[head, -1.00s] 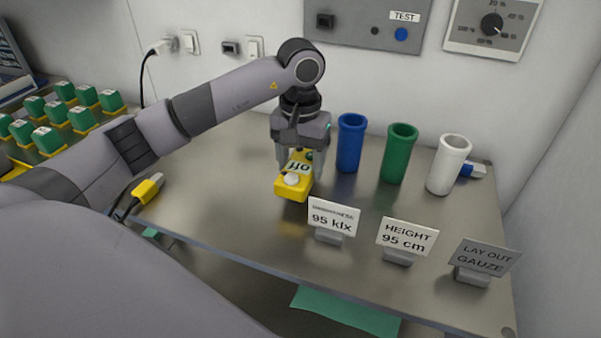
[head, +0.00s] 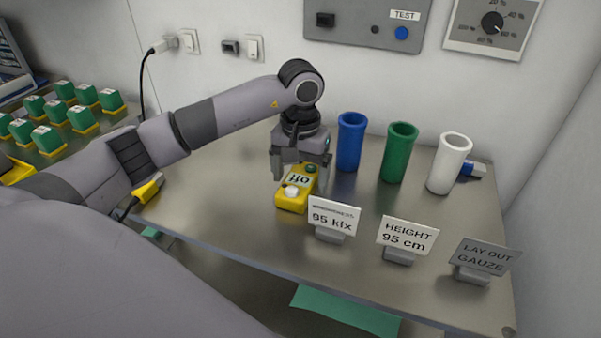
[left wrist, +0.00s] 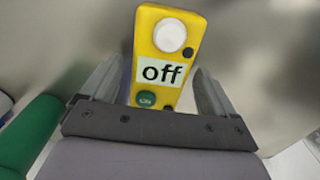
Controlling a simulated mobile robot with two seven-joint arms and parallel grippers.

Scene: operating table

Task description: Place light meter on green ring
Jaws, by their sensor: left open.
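The light meter (head: 295,190) is a yellow box with a white dome, a green button and a label reading "off". It lies on the metal table in front of my left gripper (head: 299,170). In the left wrist view the light meter (left wrist: 165,45) stands between the two open fingers of the gripper (left wrist: 160,90), with a gap visible on each side. I cannot make out a green ring in these frames. My right gripper is not in view.
Blue (head: 350,143), green (head: 398,153) and white (head: 448,164) cylinders stand at the back right. Sign cards (head: 333,216) line the front right. A yellow connector (head: 148,188) lies at the left edge. Table (head: 215,205) left of the meter is clear.

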